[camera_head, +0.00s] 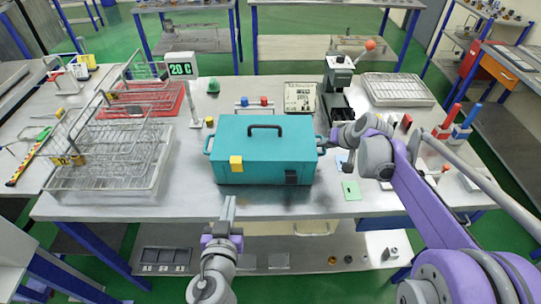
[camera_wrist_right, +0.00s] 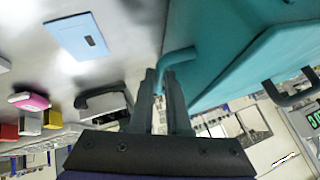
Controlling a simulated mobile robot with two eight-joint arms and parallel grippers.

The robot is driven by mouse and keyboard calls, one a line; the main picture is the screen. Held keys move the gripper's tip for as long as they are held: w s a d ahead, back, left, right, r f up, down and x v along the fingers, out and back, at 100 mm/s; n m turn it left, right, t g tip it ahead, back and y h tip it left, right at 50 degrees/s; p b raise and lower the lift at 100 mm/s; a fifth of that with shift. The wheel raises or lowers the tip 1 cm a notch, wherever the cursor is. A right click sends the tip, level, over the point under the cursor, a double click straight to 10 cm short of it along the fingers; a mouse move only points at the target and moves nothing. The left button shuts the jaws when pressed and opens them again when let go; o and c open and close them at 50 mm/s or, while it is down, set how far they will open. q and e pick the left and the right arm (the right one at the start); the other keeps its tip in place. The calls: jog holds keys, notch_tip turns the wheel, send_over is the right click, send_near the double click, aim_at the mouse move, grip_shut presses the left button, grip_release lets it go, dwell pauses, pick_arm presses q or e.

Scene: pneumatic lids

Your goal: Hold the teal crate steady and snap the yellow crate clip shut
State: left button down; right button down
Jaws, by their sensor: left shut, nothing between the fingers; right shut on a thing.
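The teal crate (camera_head: 262,158) stands upright on the grey table, with a dark handle on its lid. The yellow crate clip (camera_head: 236,163) is on the left of its front face; I cannot tell whether it is open or shut. A dark clip (camera_head: 291,177) sits at the front right. My left gripper (camera_head: 229,202) is shut and empty in front of the crate, below the yellow clip and apart from it. My right gripper (camera_head: 326,143) is shut on the crate's right side handle; the right wrist view shows its fingers around the teal handle (camera_wrist_right: 178,58).
Wire baskets in a tray (camera_head: 62,182) stand left. A display post reading 20 C (camera_head: 181,69) stands behind. A press (camera_head: 338,80) and a wire rack (camera_head: 398,89) are at the back right. A green card (camera_head: 351,190) lies right of the crate. The table front is clear.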

pick_arm(q)
jog(key=v, duration=0.6)
jog(key=shift+s, duration=0.25)
jog(key=shift+r, duration=0.15)
pick_arm(e)
jog(key=c, duration=0.8)
grip_release()
